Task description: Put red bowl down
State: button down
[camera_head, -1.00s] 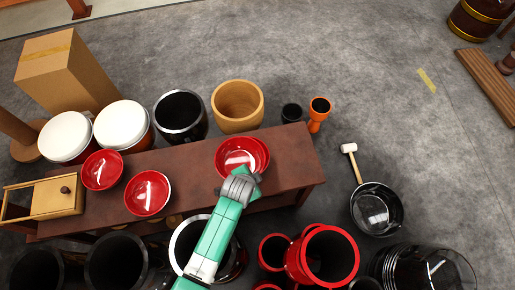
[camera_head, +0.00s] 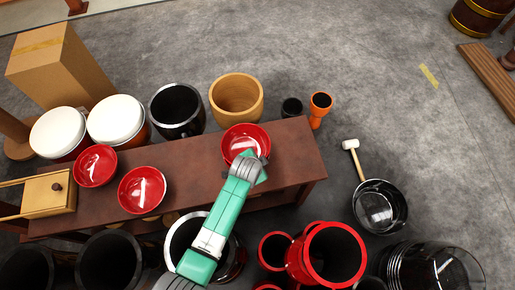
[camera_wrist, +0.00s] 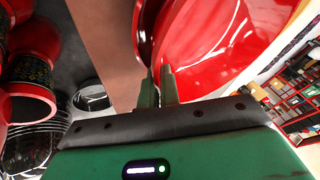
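A red bowl (camera_head: 243,139) is at the far edge of the right part of the brown bench (camera_head: 196,165) in the head view. My gripper (camera_head: 251,172) is at its near side. In the wrist view, my narrow-set fingertips (camera_wrist: 158,82) are at the rim of a glossy red bowl (camera_wrist: 215,45), one on each side of its wall. They look shut on it. The exact contact and any gap under the bowl are hard to see. Two other red bowls, one (camera_head: 96,166) behind the other (camera_head: 142,189), sit on the bench's left part.
White-topped drums (camera_head: 117,119), a black drum (camera_head: 178,109) and a tan drum (camera_head: 236,98) stand behind the bench. Red-rimmed drums (camera_head: 333,254) stand in front. A wooden box (camera_head: 47,194) is at the left end. The bench's middle and right end are clear.

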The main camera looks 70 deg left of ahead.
jog(key=shift+f, duration=0.55)
jog(key=c, duration=1.6)
grip_release()
jog(key=shift+r, duration=0.2)
jog(key=p+v, duration=0.6)
jog(key=v, duration=0.6)
jog(key=shift+s+r, duration=0.1)
jog(key=shift+r, duration=0.35)
